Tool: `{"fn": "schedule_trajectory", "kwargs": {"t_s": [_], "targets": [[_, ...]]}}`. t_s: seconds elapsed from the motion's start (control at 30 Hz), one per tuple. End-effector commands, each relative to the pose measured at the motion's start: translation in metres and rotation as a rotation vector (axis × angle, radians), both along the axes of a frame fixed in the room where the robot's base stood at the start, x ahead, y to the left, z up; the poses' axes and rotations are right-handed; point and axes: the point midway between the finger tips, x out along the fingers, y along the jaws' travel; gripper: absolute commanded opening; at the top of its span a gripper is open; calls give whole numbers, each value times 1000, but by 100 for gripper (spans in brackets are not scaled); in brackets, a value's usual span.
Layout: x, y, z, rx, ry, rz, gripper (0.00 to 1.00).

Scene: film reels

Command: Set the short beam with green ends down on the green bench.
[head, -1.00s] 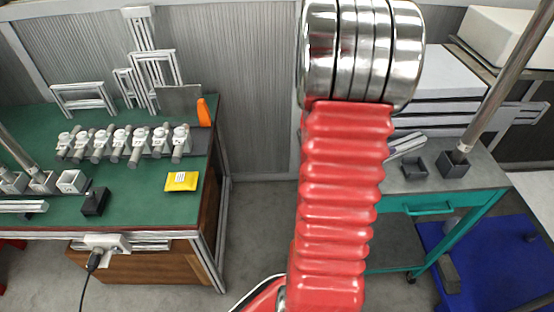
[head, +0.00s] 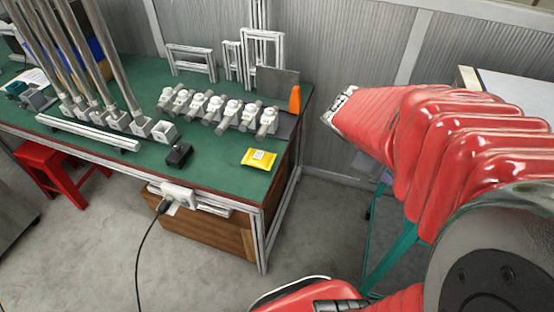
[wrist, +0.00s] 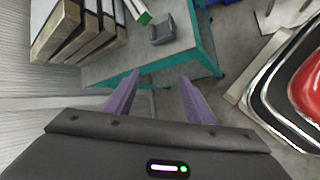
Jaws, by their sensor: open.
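A short pale beam with a green end (wrist: 141,12) lies on the grey top of a teal-framed cart at the top of the wrist view; its far end is cut off by the frame. My gripper (wrist: 159,76) is open and empty, its two purple fingers spread below the cart's near edge in the picture, apart from the beam. The green bench (head: 215,166) stands at the left and middle of the head view. In the head view my red arm reaches across the right side, and my gripper cannot be made out there.
The cart top (wrist: 112,65) also bears a dark grey block (wrist: 162,28) and stacked slabs (wrist: 75,30). The bench holds a yellow packet (head: 259,158), black box (head: 178,154), row of fittings (head: 222,110), long rail (head: 88,132) and tall posts (head: 115,65). Bare green surface lies near its front edge.

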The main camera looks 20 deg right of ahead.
Motion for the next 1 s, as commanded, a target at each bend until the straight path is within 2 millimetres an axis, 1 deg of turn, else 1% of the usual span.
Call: {"fn": "schedule_trajectory", "kwargs": {"t_s": [0.03, 0.17, 0.2, 0.27, 0.3, 0.47, 0.5, 0.6, 0.7, 0.8, 1.0], "targets": [[5, 19, 4, 30, -64, -10, 50], [16, 67, 9, 136, -217, -53, 50], [18, 83, 11, 174, -262, -65, 50], [22, 107, 14, 232, -327, -83, 50], [24, 123, 17, 274, -371, -94, 50], [30, 188, 28, 457, -521, -135, 50], [30, 204, 32, 507, -554, -144, 50], [29, 241, 42, 626, -623, -166, 50], [27, 268, 50, 717, -663, -184, 50], [25, 282, 54, 767, -681, -196, 50], [25, 285, 54, 778, -684, -201, 50]]}}
